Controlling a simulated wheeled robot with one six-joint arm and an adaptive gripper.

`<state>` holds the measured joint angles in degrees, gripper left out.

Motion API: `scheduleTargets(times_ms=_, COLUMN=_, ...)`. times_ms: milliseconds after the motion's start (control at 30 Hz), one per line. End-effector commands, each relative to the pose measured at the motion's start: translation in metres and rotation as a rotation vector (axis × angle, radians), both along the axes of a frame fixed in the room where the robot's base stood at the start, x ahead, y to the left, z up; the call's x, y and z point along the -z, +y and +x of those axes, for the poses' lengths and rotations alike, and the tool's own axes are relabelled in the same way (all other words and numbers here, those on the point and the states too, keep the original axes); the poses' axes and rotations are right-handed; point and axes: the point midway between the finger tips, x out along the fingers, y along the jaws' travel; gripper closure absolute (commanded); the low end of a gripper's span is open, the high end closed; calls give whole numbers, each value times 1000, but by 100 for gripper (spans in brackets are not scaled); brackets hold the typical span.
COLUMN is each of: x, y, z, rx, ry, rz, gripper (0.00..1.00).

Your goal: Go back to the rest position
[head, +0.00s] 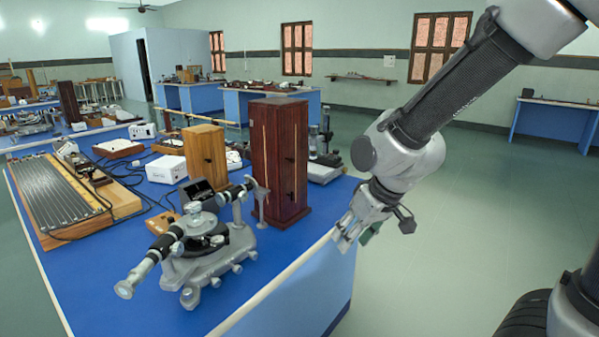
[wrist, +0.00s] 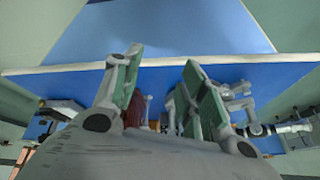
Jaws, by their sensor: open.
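My gripper (head: 352,228) is in the head view at the right edge of the blue bench (head: 110,285), in front of the edge and pointing down and left. In the wrist view my gripper (wrist: 163,75) shows two green-padded fingers spread apart, with nothing between them. The grey spectrometer (head: 205,245) stands on the bench to the left of the gripper, apart from it. It also shows in the wrist view (wrist: 242,105), at right behind a finger. A tall dark red wooden cabinet (head: 281,165) stands on the bench behind the spectrometer.
A lighter wooden box (head: 204,157), a white box (head: 166,168) and a long ribbed board (head: 58,195) sit on the same bench. More blue benches (head: 255,105) stand farther back. The green floor (head: 440,260) right of the bench is clear.

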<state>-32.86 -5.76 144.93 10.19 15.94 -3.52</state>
Motion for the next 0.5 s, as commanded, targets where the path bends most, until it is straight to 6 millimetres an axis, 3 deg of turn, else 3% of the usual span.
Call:
scheduleTargets(times_ms=267, x=-52, y=-108, z=-73, rx=124, ry=190, rz=-127, gripper=58)
scheduleTargets(times_ms=400, x=-87, y=-166, z=-110, rx=268, ry=184, rz=-145, gripper=58)
scheduleTargets(times_ms=500, x=-107, y=-194, z=-126, rx=369, ry=119, rz=-131, gripper=58)
